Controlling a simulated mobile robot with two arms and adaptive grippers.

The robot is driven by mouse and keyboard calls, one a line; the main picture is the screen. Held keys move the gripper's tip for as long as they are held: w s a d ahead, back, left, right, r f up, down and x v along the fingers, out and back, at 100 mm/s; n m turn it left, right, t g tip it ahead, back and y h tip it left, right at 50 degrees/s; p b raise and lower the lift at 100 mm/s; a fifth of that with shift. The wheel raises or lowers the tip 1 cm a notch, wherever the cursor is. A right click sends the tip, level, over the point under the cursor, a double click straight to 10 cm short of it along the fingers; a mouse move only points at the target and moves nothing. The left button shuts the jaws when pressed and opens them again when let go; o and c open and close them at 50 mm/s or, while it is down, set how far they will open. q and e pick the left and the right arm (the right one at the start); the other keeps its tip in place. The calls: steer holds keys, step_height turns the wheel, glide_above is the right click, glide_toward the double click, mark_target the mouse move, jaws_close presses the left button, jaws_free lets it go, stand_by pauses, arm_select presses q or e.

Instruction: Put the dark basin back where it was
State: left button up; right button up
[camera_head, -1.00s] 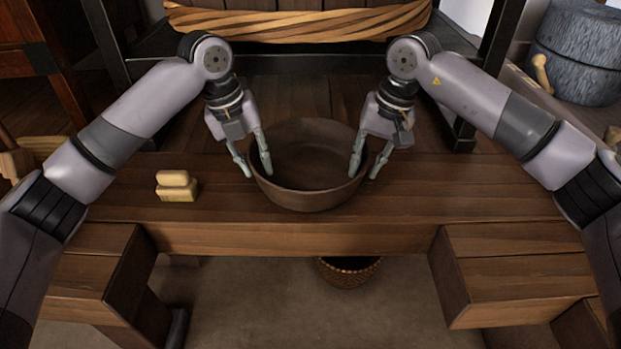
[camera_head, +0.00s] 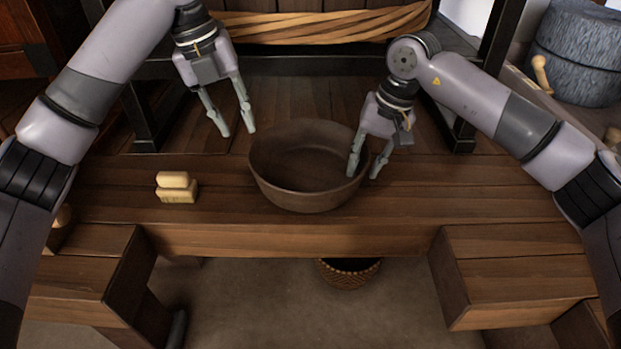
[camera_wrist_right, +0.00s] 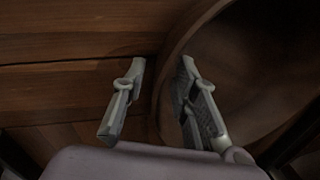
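The dark basin (camera_head: 300,197) is a wide, round brown bowl. It stands upright on the wooden bench (camera_head: 450,200), near its front middle. My left gripper (camera_head: 236,131) is open and empty, raised up and to the left of the basin, clear of its rim. My right gripper (camera_head: 364,174) is at the basin's right rim, one finger inside and one outside. In the right wrist view its two fingers (camera_wrist_right: 158,105) stand apart with the basin's wall (camera_wrist_right: 166,75) between them. I cannot tell whether either finger touches the wall.
Small pale yellow blocks (camera_head: 176,187) sit on the bench to the left of the basin. A grey stone quern (camera_head: 580,55) is at the far right. Another basket (camera_head: 349,272) is on the floor below.

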steer(key=shift+r, duration=0.2)
arm_select(q)
steer(key=shift+a+r, duration=0.1)
steer(key=shift+r, duration=0.4)
arm_select(e)
steer(key=v, duration=1.1)
steer(key=shift+r, duration=0.3)
